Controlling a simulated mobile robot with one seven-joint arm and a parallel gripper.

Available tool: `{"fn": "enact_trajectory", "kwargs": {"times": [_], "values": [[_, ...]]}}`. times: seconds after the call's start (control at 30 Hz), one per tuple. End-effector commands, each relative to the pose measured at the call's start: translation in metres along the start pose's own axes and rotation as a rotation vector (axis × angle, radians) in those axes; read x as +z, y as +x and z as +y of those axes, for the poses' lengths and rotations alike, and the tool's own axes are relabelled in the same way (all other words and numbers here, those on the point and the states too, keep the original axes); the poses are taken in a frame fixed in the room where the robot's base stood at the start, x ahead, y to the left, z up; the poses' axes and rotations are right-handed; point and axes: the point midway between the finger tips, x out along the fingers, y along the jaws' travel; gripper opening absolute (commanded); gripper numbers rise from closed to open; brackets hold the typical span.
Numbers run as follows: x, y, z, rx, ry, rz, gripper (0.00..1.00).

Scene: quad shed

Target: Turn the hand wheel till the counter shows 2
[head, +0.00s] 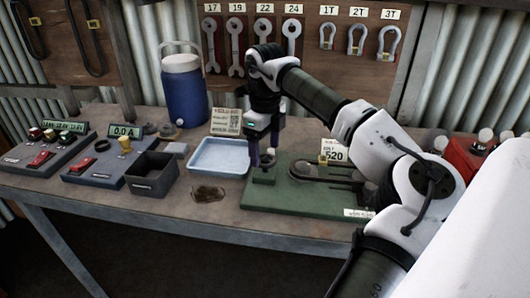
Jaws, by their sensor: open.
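The green base plate (290,197) stands on the right part of the bench. A small round dark green piece (263,179), which looks like the hand wheel, sits at its left end. My gripper (262,158) points down right over this piece, its two fingers apart. I cannot tell whether the fingers touch it. A dark belt-like loop (310,175) runs to the right from there, partly hidden by my arm. A white card (334,156) reading 520 stands behind the plate. I cannot make out a counter reading 2; the plate's right end is hidden by my arm.
A pale blue tray (218,172) and a dark open box (152,174) stand left of the plate. A blue drinks cooler (185,90) is behind them. Meter boxes (110,160) fill the left end. Wrenches (237,48) and shackles (357,39) hang on the back board.

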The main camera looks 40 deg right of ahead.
Motion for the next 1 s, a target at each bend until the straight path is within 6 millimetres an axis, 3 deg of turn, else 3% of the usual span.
{"fn": "enact_trajectory", "kwargs": {"times": [0.3,0.5,0.7,1.0], "values": [[0.001,-0.073,0.000,-0.003,0.001,-0.002,0.74],[0.001,-0.107,0.000,-0.002,0.001,-0.001,0.74],[0.000,-0.120,0.000,-0.001,0.000,-0.001,0.74],[0.000,-0.121,0.000,0.000,0.000,-0.001,0.74]]}}
